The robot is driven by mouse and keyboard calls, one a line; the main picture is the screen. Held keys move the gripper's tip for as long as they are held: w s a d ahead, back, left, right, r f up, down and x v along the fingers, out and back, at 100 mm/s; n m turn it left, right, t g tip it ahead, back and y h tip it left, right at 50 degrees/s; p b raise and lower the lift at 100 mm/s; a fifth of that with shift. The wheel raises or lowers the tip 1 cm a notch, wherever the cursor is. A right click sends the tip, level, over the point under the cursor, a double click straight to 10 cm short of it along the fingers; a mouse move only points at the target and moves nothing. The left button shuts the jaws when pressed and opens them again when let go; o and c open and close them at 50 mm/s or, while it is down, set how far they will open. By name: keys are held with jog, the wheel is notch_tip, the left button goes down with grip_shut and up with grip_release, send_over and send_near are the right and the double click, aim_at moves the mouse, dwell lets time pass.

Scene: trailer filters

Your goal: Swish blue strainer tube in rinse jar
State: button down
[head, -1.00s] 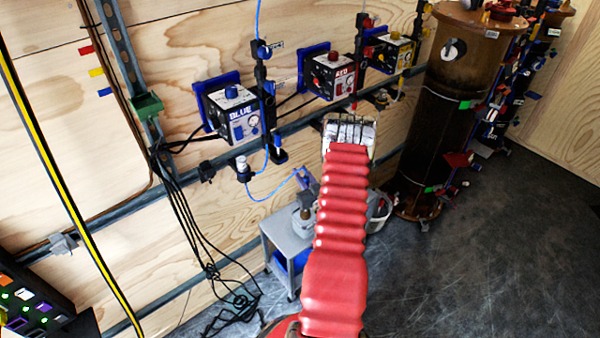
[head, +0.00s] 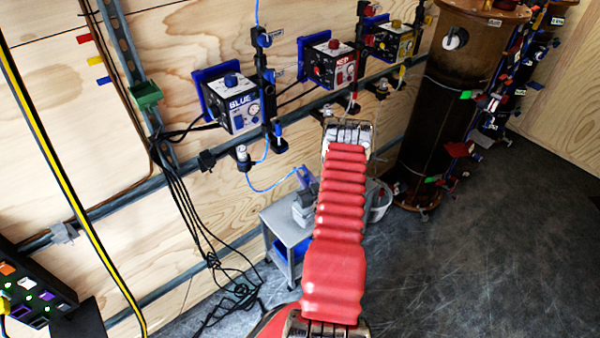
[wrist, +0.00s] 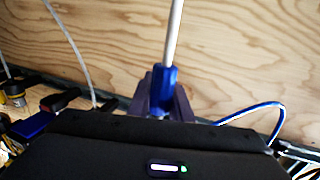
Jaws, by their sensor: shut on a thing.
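In the wrist view my gripper (wrist: 166,106) is shut on the blue strainer tube (wrist: 164,84). The blue part sits between the two dark fingers, and a pale thin tube (wrist: 174,35) rises from it, slightly tilted. The strainer's lower end is hidden behind my dark gripper body. In the head view a blue piece (head: 305,178) shows just left of my red-sleeved arm, with a thin blue hose (head: 265,188) leading to it. My fingers are not clear there. I cannot make out the rinse jar or whether the strainer is inside it.
A small grey cart (head: 285,228) stands beneath the arm's end. A white bucket (head: 380,205) is right of it. Blue (head: 237,100), red (head: 329,65) and yellow (head: 392,42) labelled boxes hang on the plywood wall. A brown column (head: 445,110) stands right; the dark floor before it is open.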

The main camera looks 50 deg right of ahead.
dwell(0.4)
jog(key=shift+s+d+r, duration=0.1)
jog(key=shift+d+r, duration=0.15)
jog(key=shift+r, duration=0.3)
jog(key=shift+d+r, duration=0.2)
jog(key=shift+r, duration=0.3)
jog(key=shift+w+a+f, duration=0.2)
jog(key=shift+a+f, duration=0.75)
jog(key=shift+f, duration=0.15)
jog(key=shift+s+d+r, duration=0.2)
jog(key=shift+d+r, duration=0.8)
jog(key=shift+r, duration=0.1)
jog(key=shift+f, duration=0.1)
